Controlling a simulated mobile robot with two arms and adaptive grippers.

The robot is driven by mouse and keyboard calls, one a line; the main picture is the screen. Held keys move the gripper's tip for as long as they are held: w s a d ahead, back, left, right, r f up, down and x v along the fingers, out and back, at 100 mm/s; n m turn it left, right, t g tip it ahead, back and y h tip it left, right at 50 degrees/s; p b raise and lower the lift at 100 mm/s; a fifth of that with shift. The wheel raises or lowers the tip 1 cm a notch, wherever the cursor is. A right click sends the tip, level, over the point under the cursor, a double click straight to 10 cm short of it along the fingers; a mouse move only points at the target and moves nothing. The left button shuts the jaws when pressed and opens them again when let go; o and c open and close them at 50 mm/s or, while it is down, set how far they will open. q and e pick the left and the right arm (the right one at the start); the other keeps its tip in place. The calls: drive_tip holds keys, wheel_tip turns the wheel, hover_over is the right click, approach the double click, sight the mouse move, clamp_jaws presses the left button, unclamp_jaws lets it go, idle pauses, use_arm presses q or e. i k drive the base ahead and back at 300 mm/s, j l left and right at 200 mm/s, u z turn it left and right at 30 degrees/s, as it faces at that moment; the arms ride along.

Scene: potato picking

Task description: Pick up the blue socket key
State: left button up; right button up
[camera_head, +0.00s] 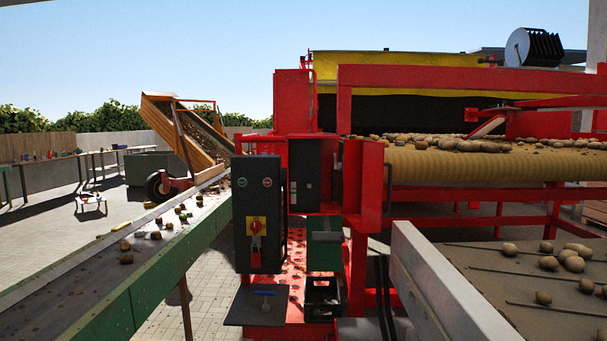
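A small blue object, which looks like the T-handled socket key (265,293), rests on a dark shelf plate (243,310) below the control box. Its blue bar lies across the top, with a short stem under it; fine detail is too small to tell. Neither of my grippers is in view.
A dark control box (257,215) with a red and yellow switch hangs above the shelf. A green-sided conveyor (150,290) carries potatoes at left. A pale-walled conveyor (425,280) with potatoes stands at right. A black crate (322,300) sits right of the shelf.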

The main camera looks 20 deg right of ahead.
sight(266, 309)
drive_tip(key=i+l+z, duration=0.2)
drive_tip(key=i+z, duration=0.2)
drive_tip(key=i, duration=0.4)
drive_tip(key=i+z, duration=0.4)
drive_tip(key=i, duration=0.4)
